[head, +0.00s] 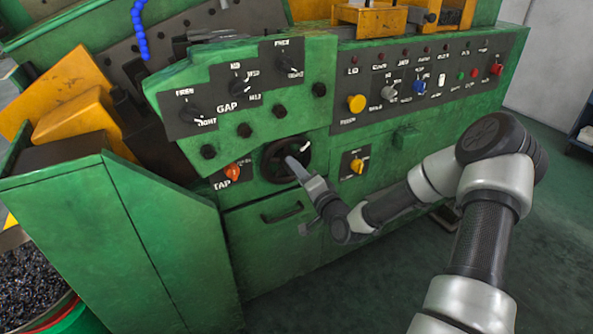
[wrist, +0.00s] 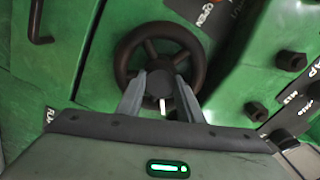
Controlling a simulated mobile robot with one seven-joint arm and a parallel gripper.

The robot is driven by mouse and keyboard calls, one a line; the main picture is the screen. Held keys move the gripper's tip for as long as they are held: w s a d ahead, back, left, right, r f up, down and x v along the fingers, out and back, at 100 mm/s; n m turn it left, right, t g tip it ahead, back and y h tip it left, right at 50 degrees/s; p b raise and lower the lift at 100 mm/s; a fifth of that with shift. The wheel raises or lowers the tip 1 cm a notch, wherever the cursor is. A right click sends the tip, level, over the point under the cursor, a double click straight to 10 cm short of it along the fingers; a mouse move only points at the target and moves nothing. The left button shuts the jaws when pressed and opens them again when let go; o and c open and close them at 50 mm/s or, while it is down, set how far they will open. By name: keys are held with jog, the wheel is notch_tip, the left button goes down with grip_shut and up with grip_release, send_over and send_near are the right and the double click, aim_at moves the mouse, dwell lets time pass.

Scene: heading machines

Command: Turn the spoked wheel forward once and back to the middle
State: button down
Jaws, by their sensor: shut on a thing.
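The black spoked wheel (head: 284,160) is mounted on the green front panel of the machine in the head view. In the wrist view the wheel (wrist: 128,58) fills the upper middle, with its rim, spokes and round hub showing. My gripper (head: 297,166) reaches the wheel from the lower right. In the wrist view my gripper's two fingers (wrist: 160,88) lie on either side of the wheel's hub and are shut on it. A small white mark shows just below the hub between the fingers. The lower part of the rim is hidden by my gripper.
An orange TAP knob (head: 233,172) is left of the wheel and a yellow knob (head: 357,166) is right of it. A drawer handle (head: 281,212) is below. A green box-like panel (head: 110,240) juts out at the left. Open floor (head: 560,180) lies at the right.

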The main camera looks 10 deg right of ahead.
jog(key=m, duration=1.2)
jog(key=shift+f, duration=0.1)
dwell(0.4)
jog(key=c, duration=1.2)
grip_release()
jog(key=p+v, duration=0.1)
jog(key=v, duration=1.6)
jog(key=shift+s, duration=0.25)
